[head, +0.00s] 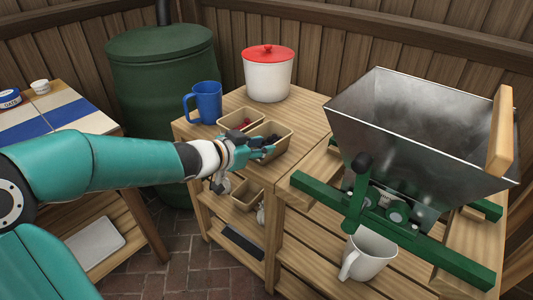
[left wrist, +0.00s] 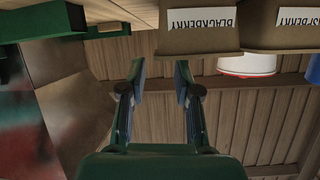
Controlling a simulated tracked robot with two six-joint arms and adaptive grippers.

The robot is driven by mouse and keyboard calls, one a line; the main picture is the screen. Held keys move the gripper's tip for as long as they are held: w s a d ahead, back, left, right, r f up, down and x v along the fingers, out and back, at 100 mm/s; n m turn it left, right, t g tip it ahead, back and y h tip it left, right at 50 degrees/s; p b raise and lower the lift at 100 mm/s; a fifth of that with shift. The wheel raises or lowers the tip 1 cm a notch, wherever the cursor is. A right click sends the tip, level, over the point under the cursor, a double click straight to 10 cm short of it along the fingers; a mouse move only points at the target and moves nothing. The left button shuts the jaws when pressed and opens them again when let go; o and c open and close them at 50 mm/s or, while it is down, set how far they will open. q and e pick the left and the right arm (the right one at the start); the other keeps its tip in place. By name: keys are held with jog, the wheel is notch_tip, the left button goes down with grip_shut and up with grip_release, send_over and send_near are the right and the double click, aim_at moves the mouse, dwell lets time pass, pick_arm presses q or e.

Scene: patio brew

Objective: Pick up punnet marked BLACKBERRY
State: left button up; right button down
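The punnet marked BLACKBERRY (left wrist: 199,40) shows upside down at the top of the left wrist view, its white label readable. In the head view it is the brown punnet of dark berries (head: 275,151) on the wooden stand, partly hidden by my left gripper (head: 262,146). In the left wrist view my left gripper (left wrist: 160,72) is open, with nothing between its fingers. The punnet lies beyond the fingertips and off to the right of their middle in that picture. I cannot tell whether a fingertip touches it. My right gripper is not in view.
A punnet of red berries (head: 229,130), its label ending in SPBERRY, stands beside it. A blue mug (head: 207,103) and a red-lidded white pot (head: 268,78) stand behind. A steel hopper (head: 400,125) on a green frame is at right, a white jug (head: 369,254) beneath it.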

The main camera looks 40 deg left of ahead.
aim_at(276, 144)
pick_arm(q)
jog(key=shift+x, duration=0.75)
jog(key=b+x, duration=0.3)
jog(key=x, duration=0.1)
jog(key=shift+w+d+f, duration=0.1)
jog(key=shift+w+f, duration=0.2)
jog(key=shift+f, duration=0.05)
jog(key=shift+w, duration=0.3)
grip_shut()
